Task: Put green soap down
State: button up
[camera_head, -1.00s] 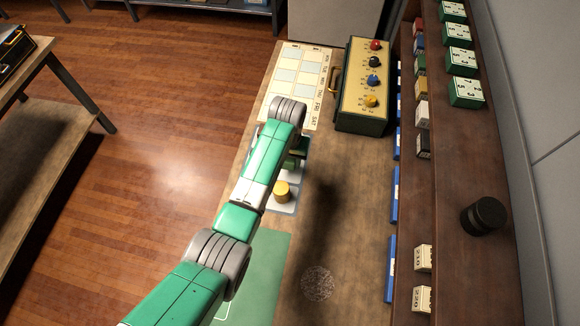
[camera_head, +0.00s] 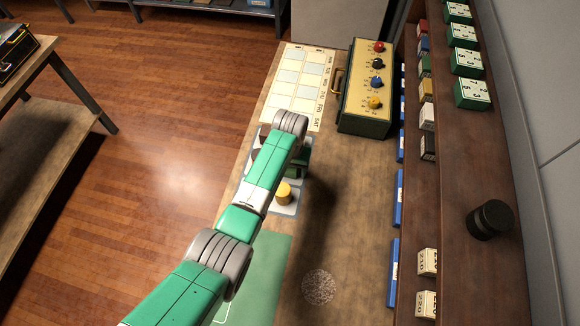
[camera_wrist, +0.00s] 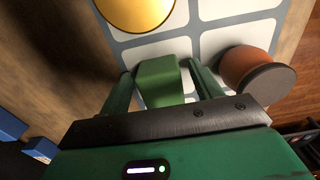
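The green soap (camera_wrist: 160,82) is a small block on or just over a white square of the grid board (camera_wrist: 222,10) in the wrist view. My gripper (camera_wrist: 160,68) has one green finger on each side of it, with narrow gaps showing between fingers and soap. The fingers look open around it. In the head view my arm hides the soap and most of my gripper (camera_head: 300,166); the grid board (camera_head: 287,209) shows beside it.
A yellow cylinder (camera_wrist: 138,8) stands on a neighbouring square, also in the head view (camera_head: 284,194). An orange-brown cylinder with a dark end (camera_wrist: 243,66) is close to the right finger. A knobbed box (camera_head: 365,90) and a calendar sheet (camera_head: 300,85) lie beyond. The shelf (camera_head: 465,160) bounds the right side.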

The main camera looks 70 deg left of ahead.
jog(key=shift+r, duration=0.1)
notch_tip(320, 180, up, 12)
jog(key=p, duration=0.2)
dwell(0.7)
